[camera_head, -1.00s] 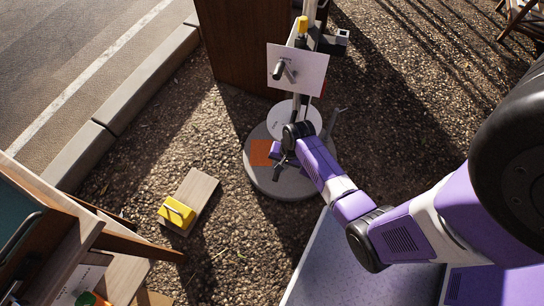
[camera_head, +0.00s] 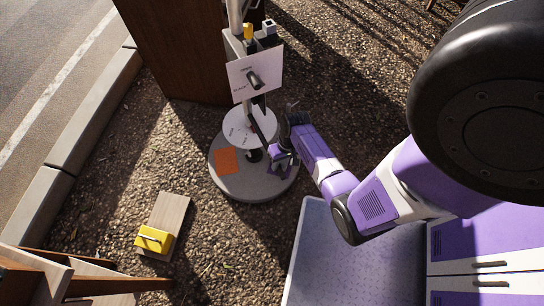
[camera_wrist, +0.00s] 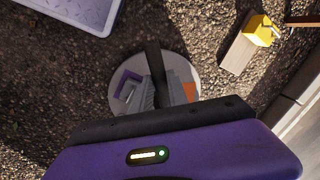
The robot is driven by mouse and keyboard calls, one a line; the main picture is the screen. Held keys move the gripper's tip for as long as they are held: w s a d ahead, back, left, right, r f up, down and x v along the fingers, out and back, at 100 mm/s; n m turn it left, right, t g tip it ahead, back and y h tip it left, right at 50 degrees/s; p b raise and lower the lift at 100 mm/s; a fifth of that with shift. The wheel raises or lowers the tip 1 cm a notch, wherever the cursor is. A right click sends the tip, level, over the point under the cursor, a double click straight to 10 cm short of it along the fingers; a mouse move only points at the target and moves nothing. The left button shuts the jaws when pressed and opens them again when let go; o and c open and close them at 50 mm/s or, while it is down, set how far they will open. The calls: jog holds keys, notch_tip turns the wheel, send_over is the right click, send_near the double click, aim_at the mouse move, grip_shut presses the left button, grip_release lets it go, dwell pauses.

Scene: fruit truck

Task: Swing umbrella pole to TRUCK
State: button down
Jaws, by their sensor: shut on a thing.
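The umbrella pole (camera_head: 235,18) stands upright on a round grey base (camera_head: 235,187). The base has an orange patch (camera_head: 226,160) and a purple patch, partly hidden by my gripper in the head view. A white label disc (camera_head: 240,127) sits low on the pole and a white board with a black handle (camera_head: 240,82) higher up. A dark bar (camera_head: 264,128) slants down from the pole to my gripper (camera_head: 277,154). In the wrist view this bar (camera_wrist: 153,62) runs to my fingers, which look shut on it over the base (camera_wrist: 184,72). The contact is small and partly hidden.
A wooden block with a yellow part (camera_head: 153,239) lies left of the base. A brown wooden panel (camera_head: 180,50) stands behind the pole. Wooden furniture (camera_head: 60,280) is at lower left. A kerb (camera_head: 85,120) borders the road. Gravel lies around the base.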

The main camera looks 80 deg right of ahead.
jog(key=shift+s+d+n, duration=0.7)
jog(key=shift+s+d, duration=0.6)
jog(key=shift+s, duration=0.05)
jog(key=c, duration=1.3)
grip_release()
notch_tip(320, 180, up, 8)
jog(key=s+d, duration=0.1)
jog(key=shift+f+p, duration=0.15)
jog(key=shift+p, duration=0.3)
jog(key=shift+d, duration=0.15)
